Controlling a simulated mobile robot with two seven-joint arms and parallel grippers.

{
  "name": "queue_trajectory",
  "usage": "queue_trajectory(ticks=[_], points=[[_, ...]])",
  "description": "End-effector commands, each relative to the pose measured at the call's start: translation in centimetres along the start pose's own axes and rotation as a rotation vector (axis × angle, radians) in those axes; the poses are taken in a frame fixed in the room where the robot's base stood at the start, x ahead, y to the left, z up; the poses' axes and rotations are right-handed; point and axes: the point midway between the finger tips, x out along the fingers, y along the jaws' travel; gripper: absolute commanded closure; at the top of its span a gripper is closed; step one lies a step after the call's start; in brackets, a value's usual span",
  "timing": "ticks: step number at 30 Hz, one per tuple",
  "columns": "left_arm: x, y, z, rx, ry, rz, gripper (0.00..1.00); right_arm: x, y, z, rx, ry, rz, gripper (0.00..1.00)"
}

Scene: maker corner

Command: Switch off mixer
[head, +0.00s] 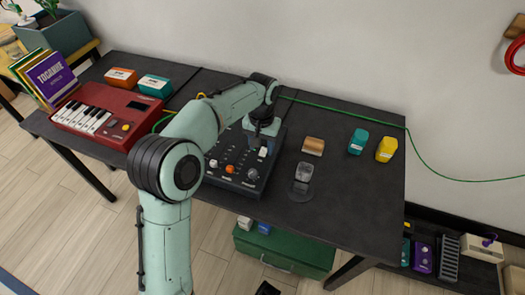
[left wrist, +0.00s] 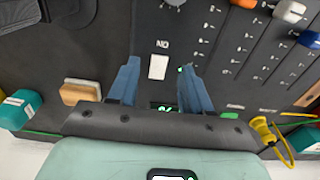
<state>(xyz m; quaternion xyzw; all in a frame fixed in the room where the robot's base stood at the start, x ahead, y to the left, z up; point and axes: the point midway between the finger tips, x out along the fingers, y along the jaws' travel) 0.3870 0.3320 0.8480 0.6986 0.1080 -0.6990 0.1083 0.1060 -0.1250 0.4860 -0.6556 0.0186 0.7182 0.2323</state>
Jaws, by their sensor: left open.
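The mixer (head: 225,172) is a dark panel with rows of small knobs and a few larger white, orange and grey ones, lying on the dark table. My left gripper (head: 262,148) is over its far right part, pointing down. In the left wrist view, the open fingers of my left gripper (left wrist: 160,62) are on either side of a white rectangular switch (left wrist: 158,67) on the mixer panel. The gap between them is empty; I cannot tell if they touch the panel. A small green light and a green display show lit near the fingers. My right gripper is not seen.
A red keyboard (head: 108,115) stands left of the mixer. A glass-like grey object (head: 303,175), a wooden block (head: 313,146), a teal box (head: 358,141) and a yellow box (head: 386,149) are to the right. A green cable runs along the table's back. The front right tabletop is clear.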

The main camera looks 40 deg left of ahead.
Motion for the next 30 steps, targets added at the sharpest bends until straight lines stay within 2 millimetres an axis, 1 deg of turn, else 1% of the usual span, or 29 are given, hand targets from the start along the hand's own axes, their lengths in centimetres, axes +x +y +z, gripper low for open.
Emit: queue_trajectory(ticks=[1,6,16,17,18,21,26,30], points=[[0.9,0.0,0.1,0.0,-0.003,-0.001,0.51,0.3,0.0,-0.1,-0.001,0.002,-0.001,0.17],[2.3,0.0,0.0,-0.001,-0.001,0.0,0.51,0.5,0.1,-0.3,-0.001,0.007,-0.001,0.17],[2.6,0.0,0.0,-0.001,0.0,0.0,0.51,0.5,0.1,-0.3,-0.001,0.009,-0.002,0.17],[2.6,0.0,0.0,-0.001,0.0,0.0,0.58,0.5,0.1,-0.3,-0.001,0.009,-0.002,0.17],[2.6,0.0,0.0,-0.001,0.0,0.0,0.71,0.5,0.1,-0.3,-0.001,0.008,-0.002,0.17],[2.5,0.0,0.0,0.0,0.0,0.0,1.0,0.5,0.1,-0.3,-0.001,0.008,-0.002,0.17],[2.5,0.0,0.0,0.0,-0.002,0.0,1.0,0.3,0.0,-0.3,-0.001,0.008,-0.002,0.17],[2.1,-0.1,-0.1,-0.001,-0.035,-0.002,1.0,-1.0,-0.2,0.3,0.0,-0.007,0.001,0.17]])
